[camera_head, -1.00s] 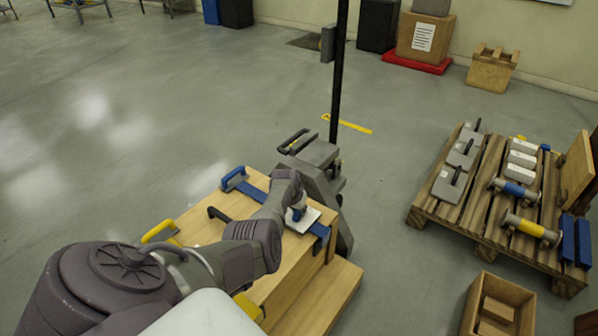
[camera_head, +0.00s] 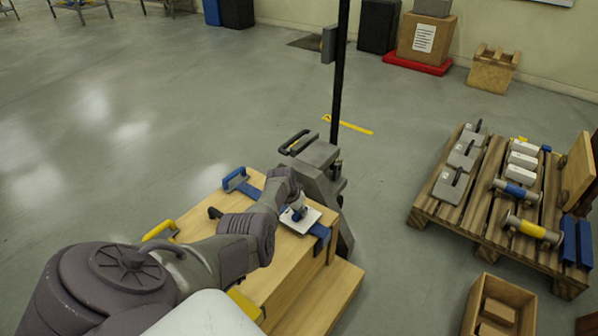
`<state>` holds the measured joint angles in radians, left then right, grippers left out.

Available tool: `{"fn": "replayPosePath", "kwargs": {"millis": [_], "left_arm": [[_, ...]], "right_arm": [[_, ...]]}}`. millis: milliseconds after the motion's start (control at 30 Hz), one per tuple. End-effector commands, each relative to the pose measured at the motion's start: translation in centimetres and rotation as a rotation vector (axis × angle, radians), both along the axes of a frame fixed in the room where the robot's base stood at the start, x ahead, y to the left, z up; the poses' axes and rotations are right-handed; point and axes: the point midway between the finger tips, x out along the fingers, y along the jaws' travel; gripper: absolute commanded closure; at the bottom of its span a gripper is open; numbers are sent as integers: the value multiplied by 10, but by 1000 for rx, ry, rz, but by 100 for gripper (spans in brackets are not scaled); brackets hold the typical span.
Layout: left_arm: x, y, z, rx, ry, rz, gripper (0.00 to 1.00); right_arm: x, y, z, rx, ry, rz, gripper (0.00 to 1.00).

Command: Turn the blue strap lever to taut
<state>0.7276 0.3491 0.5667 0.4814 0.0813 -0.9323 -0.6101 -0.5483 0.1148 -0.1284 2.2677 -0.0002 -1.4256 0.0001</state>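A blue strap (camera_head: 320,233) crosses the far end of the wooden box (camera_head: 300,250), running under a white plate (camera_head: 305,222). A blue handle-like part (camera_head: 235,180) stands at the strap's far left end. My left gripper (camera_head: 298,212) is low over the white plate, at a small blue piece that may be the strap lever. My arm and wrist hide much of it, so I cannot tell whether the fingers are closed on it. My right gripper is out of view.
A yellow handle (camera_head: 160,231) and a black handle (camera_head: 215,212) stand on the box's left side. A grey pallet jack (camera_head: 318,165) with a tall black post adjoins its far end. A loaded pallet (camera_head: 425,213) and an open wooden crate (camera_head: 468,312) are at right. Floor left is clear.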

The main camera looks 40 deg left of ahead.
Motion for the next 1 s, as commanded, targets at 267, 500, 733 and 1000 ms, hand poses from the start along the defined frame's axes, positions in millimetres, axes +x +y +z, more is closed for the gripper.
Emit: {"fn": "replayPosePath", "kwargs": {"millis": [267,500,733,1000], "left_arm": [[0,0,0,-1,-1,2,52],[-1,0,2,0,0,2,52],[-7,1,19,2,-2,3,52],[-23,-2,55,3,-3,2,52]], "right_arm": [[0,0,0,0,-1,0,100],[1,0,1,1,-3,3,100],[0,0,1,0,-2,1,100],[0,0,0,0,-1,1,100]]}}
